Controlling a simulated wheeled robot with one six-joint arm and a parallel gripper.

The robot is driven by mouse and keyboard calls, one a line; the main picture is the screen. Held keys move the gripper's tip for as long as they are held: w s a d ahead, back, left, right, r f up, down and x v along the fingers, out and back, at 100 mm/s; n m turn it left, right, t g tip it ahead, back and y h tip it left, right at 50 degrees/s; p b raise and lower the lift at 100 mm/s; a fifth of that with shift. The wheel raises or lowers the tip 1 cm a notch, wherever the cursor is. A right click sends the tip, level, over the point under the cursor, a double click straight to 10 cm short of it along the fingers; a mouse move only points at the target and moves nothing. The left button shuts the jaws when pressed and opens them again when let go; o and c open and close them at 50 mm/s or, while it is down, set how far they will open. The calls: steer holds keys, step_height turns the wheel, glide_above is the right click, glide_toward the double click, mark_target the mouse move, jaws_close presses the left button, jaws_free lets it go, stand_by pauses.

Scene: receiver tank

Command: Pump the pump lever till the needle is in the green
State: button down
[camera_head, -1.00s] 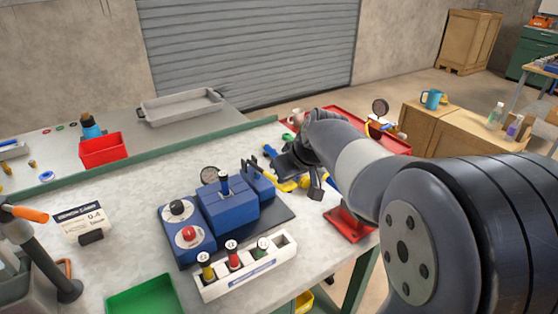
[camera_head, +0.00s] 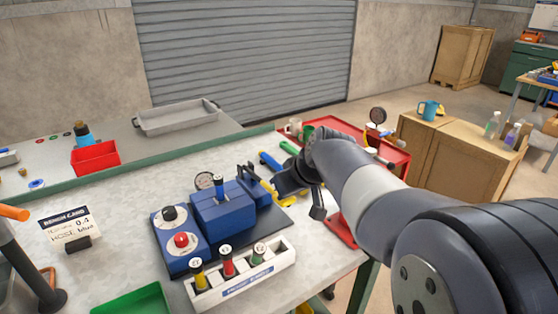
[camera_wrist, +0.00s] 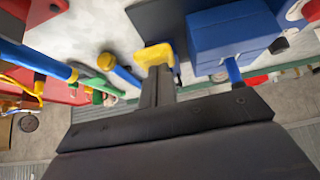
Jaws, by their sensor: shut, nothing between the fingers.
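My gripper (camera_head: 284,190) is over the bench, right of the blue block unit. In the wrist view its fingers (camera_wrist: 158,82) are shut and empty, close to a yellow piece (camera_wrist: 154,57); I cannot tell whether they touch it. Neither needle can be read. I cannot single out the pump lever with certainty; my arm hides part of the red tray.
A control box with black and red knobs (camera_head: 181,240) and a white rack (camera_head: 238,281) of several coloured plugs stand in front. A card (camera_head: 70,226) reads 0.4, hose blue. Tools lie near my gripper. The red tray (camera_head: 398,157) holds mugs.

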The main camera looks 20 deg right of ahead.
step_height(320, 180, up, 5)
steer(key=p, duration=0.3)
steer(key=shift+f+p, duration=0.15)
steer(key=shift+p, duration=0.2)
steer(key=v, duration=0.9)
steer(key=shift+s+f, duration=0.15)
steer(key=shift+s, duration=0.25)
steer(key=shift+d, duration=0.15)
